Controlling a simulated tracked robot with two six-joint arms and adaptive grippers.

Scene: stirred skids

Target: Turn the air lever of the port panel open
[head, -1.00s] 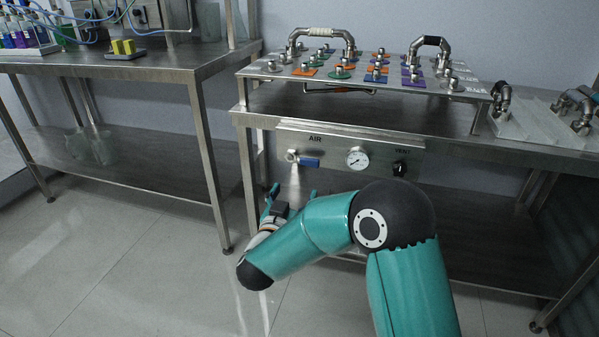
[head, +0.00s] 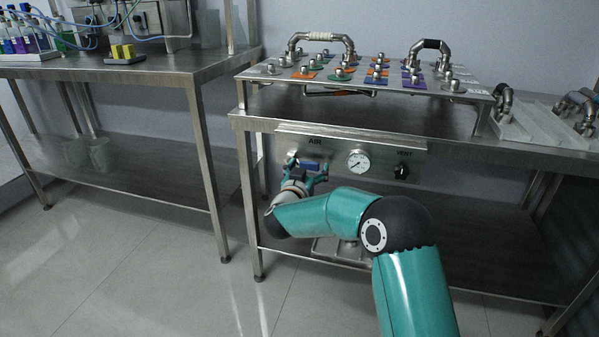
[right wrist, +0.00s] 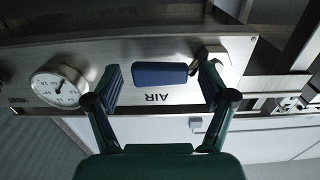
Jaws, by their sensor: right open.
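The port panel (head: 377,163) is a metal plate under the front edge of the right bench. Its air lever (head: 310,166) has a blue handle lying level beneath the word AIR. In the right wrist view the blue handle (right wrist: 160,74) shows upside down, between the two fingers of my right gripper (right wrist: 163,85). The fingers are spread, with gaps at both ends of the handle. In the head view my right gripper (head: 308,176) is open right at the lever, partly covering its left end. My left gripper is not seen.
A pressure gauge (head: 359,162) and a black VENT knob (head: 401,171) sit right of the lever. Above is a raised rack plate (head: 300,72) with two handles and several pegs. Another bench (head: 140,68) stands to the left, with open floor in front.

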